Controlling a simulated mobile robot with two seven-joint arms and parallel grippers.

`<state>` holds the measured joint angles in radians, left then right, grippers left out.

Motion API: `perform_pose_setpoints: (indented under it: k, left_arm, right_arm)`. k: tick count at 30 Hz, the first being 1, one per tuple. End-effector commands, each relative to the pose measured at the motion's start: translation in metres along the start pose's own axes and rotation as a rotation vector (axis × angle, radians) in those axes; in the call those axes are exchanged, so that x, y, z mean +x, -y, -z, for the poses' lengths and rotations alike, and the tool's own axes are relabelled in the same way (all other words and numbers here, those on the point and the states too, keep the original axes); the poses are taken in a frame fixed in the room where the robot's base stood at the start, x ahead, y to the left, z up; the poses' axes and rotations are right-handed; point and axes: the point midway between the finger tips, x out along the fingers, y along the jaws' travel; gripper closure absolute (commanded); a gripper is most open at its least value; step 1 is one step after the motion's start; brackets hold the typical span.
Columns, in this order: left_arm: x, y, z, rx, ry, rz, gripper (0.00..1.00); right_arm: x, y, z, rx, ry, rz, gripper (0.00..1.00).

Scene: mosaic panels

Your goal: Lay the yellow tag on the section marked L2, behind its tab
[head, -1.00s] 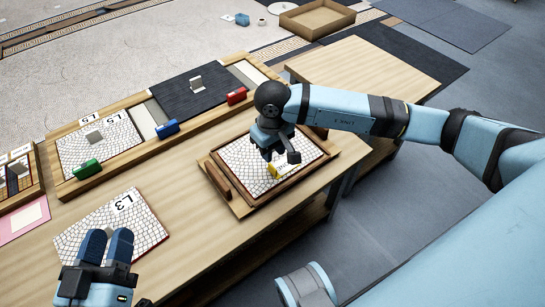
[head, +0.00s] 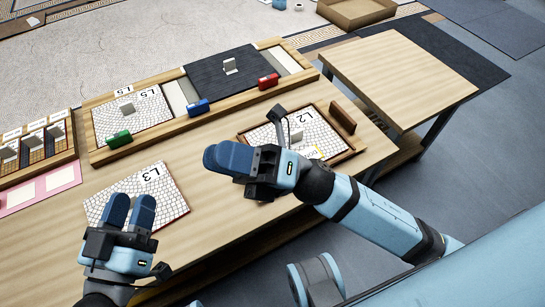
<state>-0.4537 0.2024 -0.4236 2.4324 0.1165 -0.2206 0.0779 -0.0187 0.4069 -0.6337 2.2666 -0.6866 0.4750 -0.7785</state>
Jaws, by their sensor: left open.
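The L2 section (head: 318,127) is a white mosaic panel lying in a wooden frame (head: 343,120) at the right part of the workbench. A small grey tab (head: 296,136) stands on the panel, also partly covered. My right gripper (head: 228,158) is over the frame's near left side; its fingers overlap, so its opening is unclear. My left gripper (head: 130,210) is open and empty over the near edge of the L3 panel (head: 165,190).
An L5 panel (head: 110,122) and a dark panel (head: 213,77) lie in a long wooden tray behind. Green (head: 119,139), blue (head: 198,107) and red (head: 268,81) blocks line its front rail. A lower wooden table (head: 400,70) at right is bare.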

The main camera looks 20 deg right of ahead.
Motion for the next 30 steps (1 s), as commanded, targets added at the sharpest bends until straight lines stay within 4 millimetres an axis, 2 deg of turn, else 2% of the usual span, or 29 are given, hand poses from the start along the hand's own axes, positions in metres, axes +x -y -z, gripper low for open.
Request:
perform_pose_setpoints:
  k: [1,3,6,9,12,16,30]
  left_arm:
    - [0.000,0.000,0.000,0.000,0.000,0.000,0.57]
    - [0.000,0.000,0.000,0.000,0.000,0.000,0.57]
    - [0.000,0.000,0.000,0.000,0.000,0.001,0.57]
    - [0.000,0.000,0.000,0.000,0.000,0.001,0.57]
    - [0.000,0.000,0.000,0.001,0.000,0.001,0.57]
    - [0.000,0.000,0.000,0.001,-0.001,0.001,0.57]
    - [0.000,0.001,0.004,0.005,-0.008,0.001,0.57]
  right_arm:
    - [-0.009,-0.002,-0.013,0.274,0.182,0.015,0.69]
    - [-0.027,0.003,-0.029,0.667,0.417,0.014,0.69]
    - [-0.058,0.015,-0.036,1.149,0.689,-0.026,0.69]
    - [-0.081,0.025,-0.030,1.497,0.874,-0.083,0.69]
    - [-0.094,0.031,-0.023,1.698,0.978,-0.125,0.69]
    - [-0.099,0.033,-0.020,1.787,1.021,-0.145,0.69]
    - [-0.097,0.032,-0.021,1.782,1.014,-0.146,0.69]
